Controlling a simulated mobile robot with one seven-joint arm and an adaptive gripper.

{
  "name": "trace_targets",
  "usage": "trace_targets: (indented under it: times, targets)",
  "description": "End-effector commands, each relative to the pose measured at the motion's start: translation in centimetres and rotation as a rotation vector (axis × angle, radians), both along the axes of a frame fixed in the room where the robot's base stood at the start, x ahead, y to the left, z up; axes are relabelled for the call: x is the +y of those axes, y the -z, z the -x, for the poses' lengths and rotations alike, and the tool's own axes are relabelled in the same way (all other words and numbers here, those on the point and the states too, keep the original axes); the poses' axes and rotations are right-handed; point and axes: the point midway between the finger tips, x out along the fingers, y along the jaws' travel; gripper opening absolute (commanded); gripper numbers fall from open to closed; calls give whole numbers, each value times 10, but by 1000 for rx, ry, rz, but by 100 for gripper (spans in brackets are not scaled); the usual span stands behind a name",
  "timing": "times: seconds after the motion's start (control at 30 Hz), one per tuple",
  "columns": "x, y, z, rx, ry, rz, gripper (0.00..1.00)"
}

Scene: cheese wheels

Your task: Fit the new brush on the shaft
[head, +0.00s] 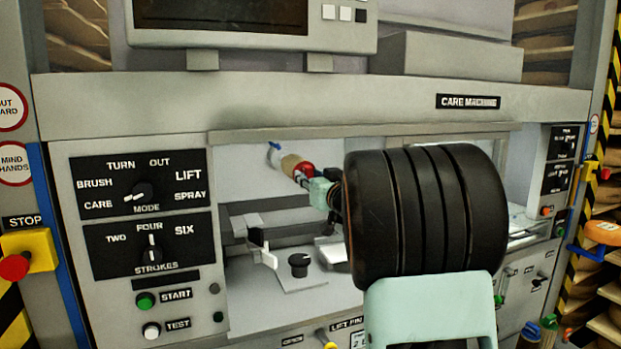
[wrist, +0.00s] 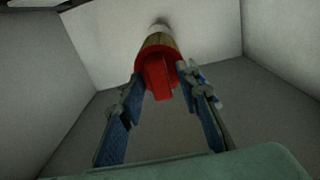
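A brush-like roller (head: 290,163) with a tan body and a red end is inside the machine's opening, near its back wall. In the wrist view the roller (wrist: 157,47) points away from me, its red end (wrist: 158,80) nearest. A whitish round part (wrist: 161,28) shows beyond it. Whether that is the shaft, and whether the roller is seated on it, I cannot tell. My gripper (wrist: 160,84) has its two fingertips against opposite sides of the red end, closed on it. In the head view my gripper (head: 314,183) is partly hidden by my arm.
The care machine's left panel (head: 139,240) has mode and strokes knobs and buttons. A black knob (head: 299,262) and a pale bracket (head: 262,248) stand low in the opening. A yellow stop box (head: 30,255) is at far left. Light walls (wrist: 205,38) enclose the roller closely.

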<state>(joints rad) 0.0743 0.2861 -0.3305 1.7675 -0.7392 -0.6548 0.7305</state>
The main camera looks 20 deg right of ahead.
Motion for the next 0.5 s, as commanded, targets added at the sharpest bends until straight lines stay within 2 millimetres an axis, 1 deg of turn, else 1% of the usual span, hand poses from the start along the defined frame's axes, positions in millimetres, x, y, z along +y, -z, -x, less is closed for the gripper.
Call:
trace_targets:
  times: [0.33,0.43,0.5]
  targets:
    - [0,3,2,5,1,0,36]
    - [-1,1,9,3,1,0,36]
    - [-1,1,18,3,1,0,36]
